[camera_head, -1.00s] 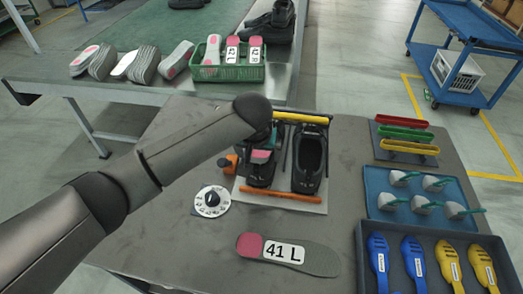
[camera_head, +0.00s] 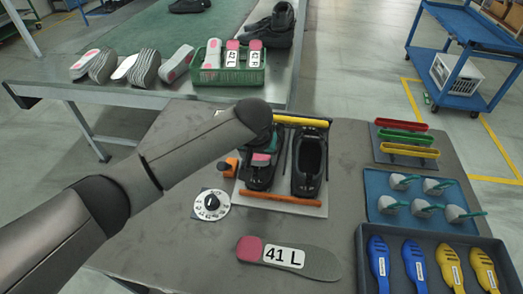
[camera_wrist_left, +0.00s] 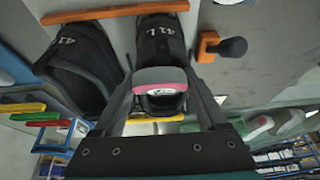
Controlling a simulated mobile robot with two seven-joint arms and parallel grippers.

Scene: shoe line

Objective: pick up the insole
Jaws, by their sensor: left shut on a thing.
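An insole (camera_head: 288,257), grey with a pink heel and a "41 L" label, lies flat on the table in the head view. My left gripper (camera_wrist_left: 164,98) is over the left shoe (camera_head: 257,178) of a black pair, the one marked "41 L" (camera_wrist_left: 160,32) in the left wrist view. It is shut on a grey and pink piece (camera_wrist_left: 162,80) that looks like the heel end of another insole. The piece's far end is hidden, so I cannot tell how far it sits in the shoe. My right gripper is not in view.
The right shoe (camera_head: 307,163) stands on the same white board, between a yellow bar (camera_head: 301,121) and an orange bar (camera_head: 281,197). A dial (camera_head: 211,205) is to the left. A dark tray (camera_head: 368,283) with blue and yellow pieces is at right. The front left of the table is clear.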

